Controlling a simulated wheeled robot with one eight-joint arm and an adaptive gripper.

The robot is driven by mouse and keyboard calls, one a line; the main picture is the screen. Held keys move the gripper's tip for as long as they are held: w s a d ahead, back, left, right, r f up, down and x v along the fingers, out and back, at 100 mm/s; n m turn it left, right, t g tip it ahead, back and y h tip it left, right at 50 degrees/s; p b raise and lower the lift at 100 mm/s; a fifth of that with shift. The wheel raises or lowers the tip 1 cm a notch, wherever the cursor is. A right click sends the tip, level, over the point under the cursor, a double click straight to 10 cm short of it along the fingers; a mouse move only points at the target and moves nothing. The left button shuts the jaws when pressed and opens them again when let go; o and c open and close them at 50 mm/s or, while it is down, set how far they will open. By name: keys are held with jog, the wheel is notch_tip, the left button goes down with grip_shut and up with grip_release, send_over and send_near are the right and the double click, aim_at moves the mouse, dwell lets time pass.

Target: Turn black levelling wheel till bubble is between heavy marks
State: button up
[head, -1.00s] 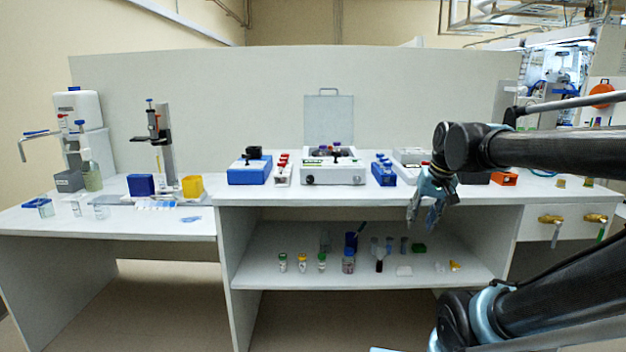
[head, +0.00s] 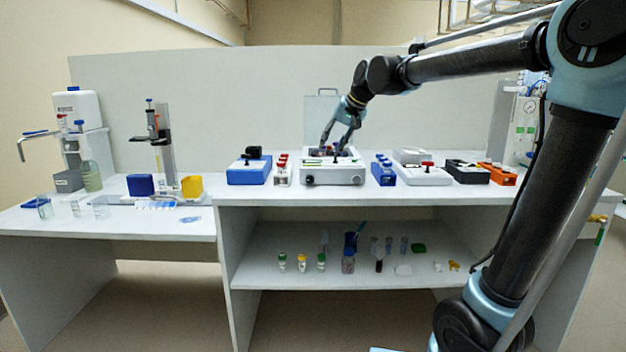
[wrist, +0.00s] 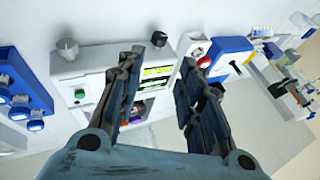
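The white device (head: 333,177) stands near the middle of the bench. Its black wheel (head: 310,180) is on the left of the front face and also shows in the wrist view (wrist: 159,39), just past the fingertips. A grey knob (wrist: 68,48) is at the device's other end. Yellow-green strips (wrist: 157,72) lie on its top between my fingers; no bubble or marks can be made out. My gripper (head: 336,150) points down over the device. In the wrist view my gripper (wrist: 160,64) is open and empty, its fingers apart, and does not hold the wheel.
A blue box with a black top (head: 250,170) and a red-capped rack (head: 282,172) stand left of the device. A blue rack (head: 383,172) and another white device (head: 422,174) stand right. A clear lid (head: 320,112) rises behind. Bottles stand on the lower shelf (head: 265,270).

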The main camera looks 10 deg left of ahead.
aim_at(312, 178)
jog(key=x, duration=1.6)
jog(key=shift+w+f, duration=0.1)
jog(key=shift+w, duration=0.05)
jog(key=shift+d, duration=0.1)
jog(key=c, duration=0.8)
